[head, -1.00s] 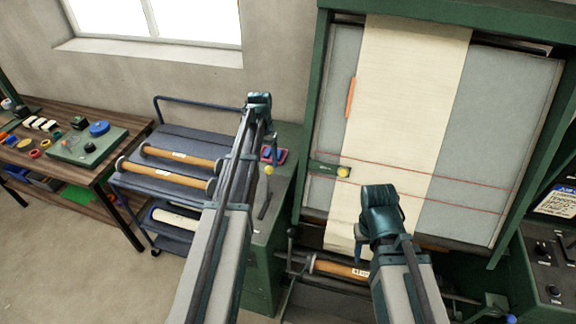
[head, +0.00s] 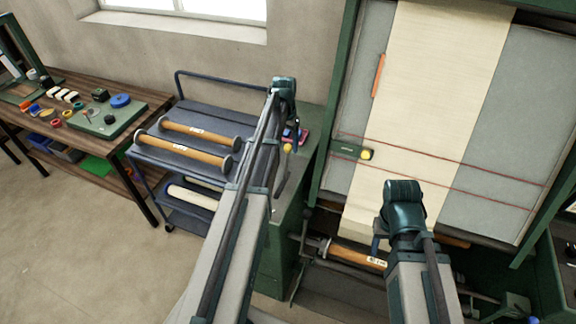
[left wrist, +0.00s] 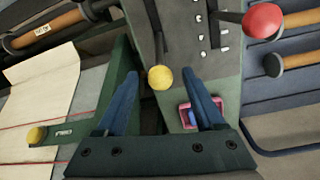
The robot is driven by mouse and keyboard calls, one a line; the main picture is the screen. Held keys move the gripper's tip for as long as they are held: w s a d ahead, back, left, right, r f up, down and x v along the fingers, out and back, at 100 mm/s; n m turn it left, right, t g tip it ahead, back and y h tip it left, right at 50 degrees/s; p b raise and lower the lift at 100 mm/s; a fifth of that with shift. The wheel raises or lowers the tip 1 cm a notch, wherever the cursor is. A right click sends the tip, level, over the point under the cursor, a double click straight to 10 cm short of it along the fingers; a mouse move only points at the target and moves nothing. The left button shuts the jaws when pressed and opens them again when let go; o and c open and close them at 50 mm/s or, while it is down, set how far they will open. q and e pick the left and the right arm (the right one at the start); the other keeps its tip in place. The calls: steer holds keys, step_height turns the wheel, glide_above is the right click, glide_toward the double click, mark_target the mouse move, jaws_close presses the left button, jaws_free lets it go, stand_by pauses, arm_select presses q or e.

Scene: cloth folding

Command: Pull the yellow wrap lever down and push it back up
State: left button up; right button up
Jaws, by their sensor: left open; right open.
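The yellow wrap lever's round knob (head: 287,148) shows beside my left arm over the green cabinet; my arm hides most of its stem. In the left wrist view the yellow knob (left wrist: 160,77) appears between the two blue fingertips of my left gripper (left wrist: 160,74), with a gap on both sides. The gripper is open; its exact depth to the knob is unclear. My right gripper (head: 379,243) is in front of the lower cloth, its fingers mostly hidden by its wrist.
A second yellow knob (head: 367,154) sits on a green bracket at the cloth panel. A red knob (left wrist: 262,20) is near my left gripper. A pink-rimmed dish (left wrist: 187,117) lies on the cabinet top. A blue cart (head: 190,88) with wooden rollers (head: 187,152) stands left of the cabinet.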

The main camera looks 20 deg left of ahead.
mark_target(286, 166)
arm_select(q)
step_height(286, 166, down, 8)
steer(key=b, duration=0.6)
steer(key=shift+d+b, duration=0.15)
steer(key=shift+b, duration=0.25)
steer(key=shift+r, duration=0.1)
jaws_close()
stand_by(0.7)
